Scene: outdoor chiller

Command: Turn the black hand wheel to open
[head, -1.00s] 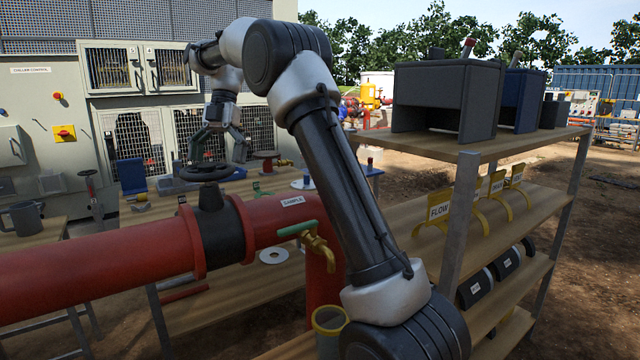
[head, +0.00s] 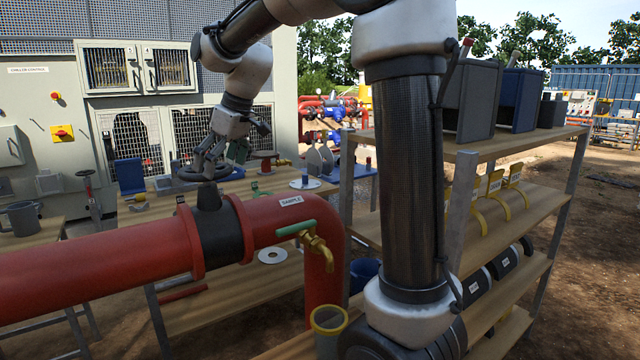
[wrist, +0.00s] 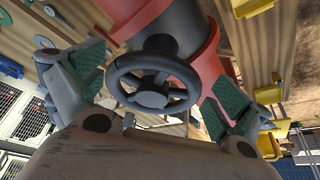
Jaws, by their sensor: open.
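The black hand wheel (head: 190,176) lies flat on top of the black valve body (head: 212,228) in the red pipe. In the wrist view the wheel (wrist: 153,82) shows its round rim, spokes and hub. My gripper (head: 220,156) is open and tilted, down close to the wheel in the head view. In the wrist view my gripper (wrist: 154,80) has one green-padded finger on each side of the wheel, with gaps showing between pads and rim. Part of the wheel is hidden behind the fingers in the head view.
The red pipe (head: 100,262) runs across the front, with a brass tap (head: 317,243) at its bend. A wooden bench (head: 225,290) stands behind it. A shelf rack (head: 540,215) with boxes stands close on the right. A chiller control cabinet (head: 45,110) is at the back left.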

